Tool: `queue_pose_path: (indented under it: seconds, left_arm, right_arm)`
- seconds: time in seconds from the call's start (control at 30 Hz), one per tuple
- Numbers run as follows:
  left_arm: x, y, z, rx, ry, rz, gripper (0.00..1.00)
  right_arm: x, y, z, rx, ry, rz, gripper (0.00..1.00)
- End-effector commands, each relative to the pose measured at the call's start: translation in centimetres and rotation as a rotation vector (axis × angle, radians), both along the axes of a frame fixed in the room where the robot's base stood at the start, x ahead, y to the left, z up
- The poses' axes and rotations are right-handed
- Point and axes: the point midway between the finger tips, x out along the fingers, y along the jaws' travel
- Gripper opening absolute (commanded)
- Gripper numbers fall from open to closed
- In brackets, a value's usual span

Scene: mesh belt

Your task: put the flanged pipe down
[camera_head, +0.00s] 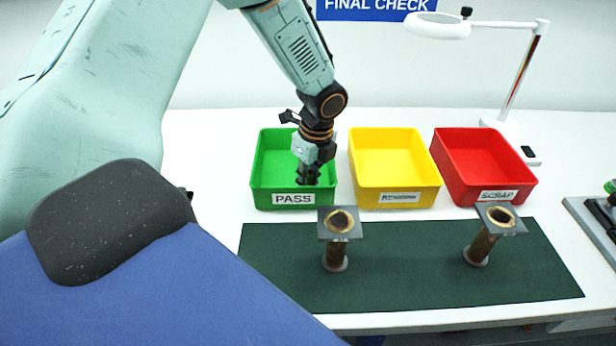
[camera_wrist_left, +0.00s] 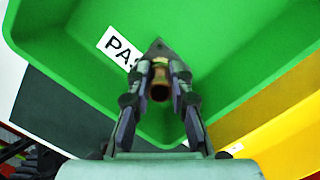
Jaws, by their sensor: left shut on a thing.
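My left gripper (camera_head: 311,176) reaches down into the green PASS bin (camera_head: 263,168). In the left wrist view the gripper (camera_wrist_left: 160,82) is shut on a brass-coloured flanged pipe (camera_wrist_left: 160,92), with its dark flange plate beyond the fingers. The held pipe is inside the bin outline; I cannot tell whether it touches the floor. In the head view I cannot make it out behind the gripper. Two more flanged pipes, a left one (camera_head: 337,240) and a right one (camera_head: 486,240), stand on the dark green mat (camera_head: 410,285), square plates on top. My right gripper is not in view.
A yellow bin (camera_head: 393,192) and a red SCRAP bin (camera_head: 490,190) stand to the right of the green bin. A white magnifier lamp (camera_head: 517,80) stands behind the red bin. Dark equipment (camera_head: 598,222) sits at the right edge. The mat is bare between the two standing pipes.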

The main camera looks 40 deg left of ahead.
Motion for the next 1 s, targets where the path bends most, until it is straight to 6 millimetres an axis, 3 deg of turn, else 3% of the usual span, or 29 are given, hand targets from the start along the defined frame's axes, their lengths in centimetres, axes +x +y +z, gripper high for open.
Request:
queue_pose_path:
  seconds: [0.3, 0.63, 0.77, 1.0]
  left_arm:
    - [0.0, 0.0, -0.1, 0.000, 0.000, 0.000, 0.43]
    - [0.0, 0.0, 0.3, 0.000, -0.001, 0.000, 0.43]
    - [0.0, -0.2, 1.8, 0.000, -0.002, 0.000, 0.43]
    - [0.0, -1.0, 6.8, 0.001, -0.004, -0.002, 0.43]
  right_arm:
    - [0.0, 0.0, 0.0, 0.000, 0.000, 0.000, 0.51]
    - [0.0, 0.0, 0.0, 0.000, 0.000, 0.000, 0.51]
    - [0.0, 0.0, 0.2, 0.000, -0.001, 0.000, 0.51]
    - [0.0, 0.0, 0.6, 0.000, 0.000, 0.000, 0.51]
